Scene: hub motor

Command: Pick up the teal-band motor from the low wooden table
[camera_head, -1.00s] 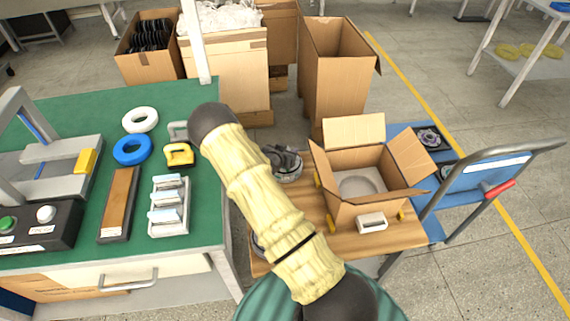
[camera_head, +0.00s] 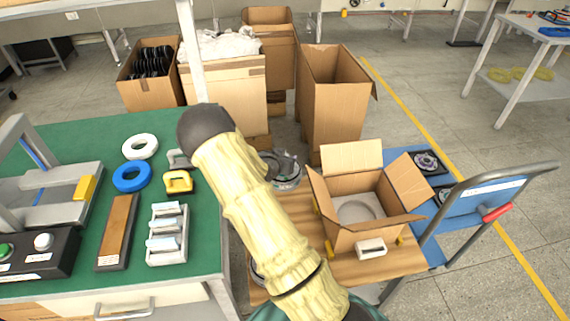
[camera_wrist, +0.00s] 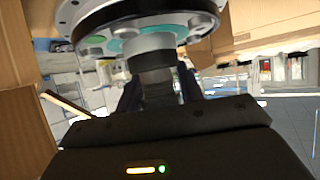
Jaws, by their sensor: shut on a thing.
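In the wrist view, my gripper (camera_wrist: 158,88) is shut on the grey central shaft of a round metal motor (camera_wrist: 148,22), which has teal showing around its hub. The flange fills the top of that view. In the head view, a round metal motor (camera_head: 284,172) shows at the far left of the low wooden table (camera_head: 296,212), beside my forearm. It seems to be the held one; I cannot tell whether it is clear of the tabletop. My forearm hides most of my gripper there.
An open cardboard box (camera_head: 342,232) with a round-recessed grey insert stands on the wooden table. A blue cart (camera_head: 455,215) carrying round parts is at right. The green workbench (camera_head: 205,240) is at left. Tall cartons (camera_head: 338,100) stand behind.

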